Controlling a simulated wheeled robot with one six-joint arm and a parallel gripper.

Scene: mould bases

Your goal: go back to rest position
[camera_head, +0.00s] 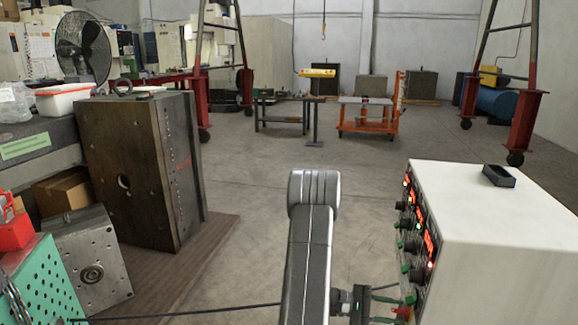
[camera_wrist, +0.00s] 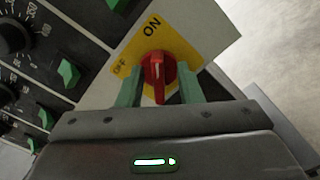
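My gripper (camera_head: 388,304) is low in the head view, at the dial side of the white control box (camera_head: 495,215). In the wrist view its two green fingers (camera_wrist: 160,88) stand apart, one on each side of a red rotary switch (camera_wrist: 157,72). Small gaps seem to show between fingers and switch, so it looks open around or just in front of the knob. The switch sits on a yellow plate (camera_wrist: 190,42) marked ON and OFF. Its white line points up the picture, toward the ON word. The fingertips are small in the head view.
Dials and lit displays (camera_head: 425,240) line the box's side; a black tray (camera_head: 498,177) lies on top. A large steel mould base (camera_head: 135,170) stands left, near a green perforated case (camera_head: 45,290). An orange cart (camera_head: 368,118) stands farther back. The floor between is clear.

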